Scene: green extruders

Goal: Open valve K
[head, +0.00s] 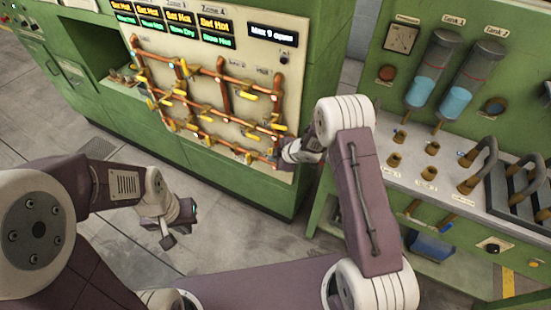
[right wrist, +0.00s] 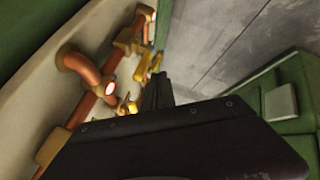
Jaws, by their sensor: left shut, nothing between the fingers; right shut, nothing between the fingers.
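A copper pipe network (head: 221,88) with several yellow valve handles is mounted on a cream panel (head: 290,60) of the green machine. No letter marking valve K is readable. My right gripper (head: 284,158) is shut at the lower right corner of the network, close to the panel. In the right wrist view, my dark gripper (right wrist: 155,92) points along the panel, near yellow handles (right wrist: 148,66) and a copper pipe (right wrist: 80,66). Whether it touches a handle is unclear. My left gripper (head: 172,238) is shut and empty above the floor, away from the panel.
Displays (head: 272,34) sit above the pipes. At right, a green bench (head: 440,200) holds two blue-filled tanks (head: 424,85), copper fittings and curved hoses. Grey floor (head: 240,225) is open before the machine.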

